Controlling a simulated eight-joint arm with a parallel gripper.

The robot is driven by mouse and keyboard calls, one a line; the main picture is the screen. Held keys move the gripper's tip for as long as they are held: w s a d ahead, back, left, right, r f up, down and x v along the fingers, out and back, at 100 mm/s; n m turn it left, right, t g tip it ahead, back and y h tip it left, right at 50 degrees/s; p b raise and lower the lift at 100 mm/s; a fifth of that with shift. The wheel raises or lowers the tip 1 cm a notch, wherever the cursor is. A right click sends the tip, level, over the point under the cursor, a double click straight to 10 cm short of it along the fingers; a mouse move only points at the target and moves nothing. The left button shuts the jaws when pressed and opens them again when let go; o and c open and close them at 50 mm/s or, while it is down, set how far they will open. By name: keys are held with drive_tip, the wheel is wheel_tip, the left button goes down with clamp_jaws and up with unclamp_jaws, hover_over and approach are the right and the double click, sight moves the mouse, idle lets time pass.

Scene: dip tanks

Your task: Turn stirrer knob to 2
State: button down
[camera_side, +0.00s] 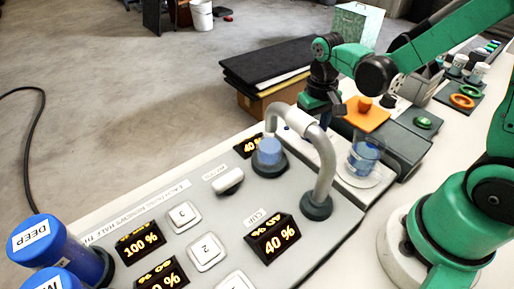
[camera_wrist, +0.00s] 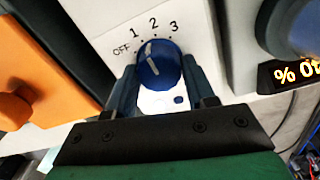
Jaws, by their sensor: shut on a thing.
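The stirrer knob (camera_wrist: 160,72) is a round blue knob with a white pointer line, on a white panel marked OFF, 1, 2 and 3. Its pointer leans up and slightly left, around marks 1 to 2; I cannot tell exactly which. My gripper (camera_wrist: 158,88) is shut on the knob, one finger at each side. In the side view my gripper (camera_side: 325,122) reaches down behind the grey pipe, and the knob is hidden there. A clear beaker with blue liquid (camera_side: 363,158) stands on a pale round plate beside it.
A curved grey pipe (camera_side: 325,165) rises in front of my gripper. An orange lid with a knob (camera_side: 365,116) is close on the right. A grey control panel (camera_side: 215,200) with buttons and lit percent displays fills the front. Black boards (camera_side: 268,66) lie behind.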

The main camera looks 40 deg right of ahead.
drive_tip(key=shift+m, duration=1.5)
drive_tip(key=shift+c, duration=1.4)
unclamp_jaws()
drive_tip(key=shift+r, duration=2.85)
drive_tip(key=s+a+r+n+t, duration=0.2)
drive_tip(key=a+r+n+t, duration=0.2)
drive_tip(key=t, duration=0.3)
drive_tip(key=shift+s+r+n, duration=0.15)
drive_tip(key=shift+s+n, duration=0.1)
drive_tip(key=shift+n, duration=0.55)
